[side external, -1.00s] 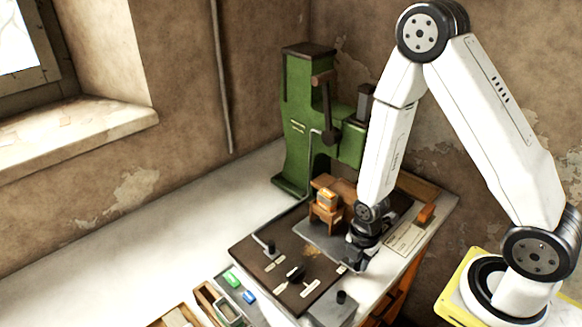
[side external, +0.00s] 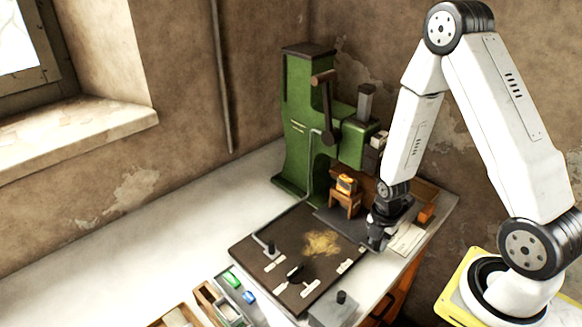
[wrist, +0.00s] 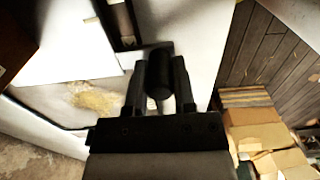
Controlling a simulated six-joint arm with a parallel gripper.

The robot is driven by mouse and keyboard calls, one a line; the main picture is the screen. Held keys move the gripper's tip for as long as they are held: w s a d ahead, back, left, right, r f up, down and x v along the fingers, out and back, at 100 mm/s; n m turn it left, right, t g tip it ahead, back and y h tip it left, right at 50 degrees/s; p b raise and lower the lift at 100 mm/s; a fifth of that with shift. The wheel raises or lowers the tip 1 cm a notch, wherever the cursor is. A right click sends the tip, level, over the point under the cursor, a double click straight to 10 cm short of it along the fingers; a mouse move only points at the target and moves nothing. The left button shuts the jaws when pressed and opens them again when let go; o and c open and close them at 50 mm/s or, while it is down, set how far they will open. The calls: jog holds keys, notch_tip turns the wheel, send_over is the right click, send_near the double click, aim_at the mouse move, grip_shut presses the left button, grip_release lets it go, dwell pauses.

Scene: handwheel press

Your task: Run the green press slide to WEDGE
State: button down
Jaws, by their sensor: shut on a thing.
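The green press (side external: 300,130) stands at the back by the wall, with a dark lever (side external: 325,95) on its front. A dark grey plate (side external: 338,224) lies in front of it and carries a small wooden stand (side external: 345,200) with an orange block (side external: 346,184) on top. My gripper (side external: 376,243) is low at the plate's right front. In the wrist view my gripper's fingers (wrist: 158,88) are shut on a dark round knob (wrist: 158,72), one on each side. What the knob joins to is partly hidden. I cannot read WEDGE on any label.
A dark board (side external: 300,265) in front has a golden patch (side external: 322,243), pale labels, a black knob (side external: 295,272) and a bent rod (side external: 290,215). A grey box (side external: 335,308) and open trays (side external: 215,300) sit near the front edge. The bench at left is clear.

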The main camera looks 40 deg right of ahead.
jog(key=shift+d, duration=1.55)
grip_release()
notch_tip(320, 180, up, 8)
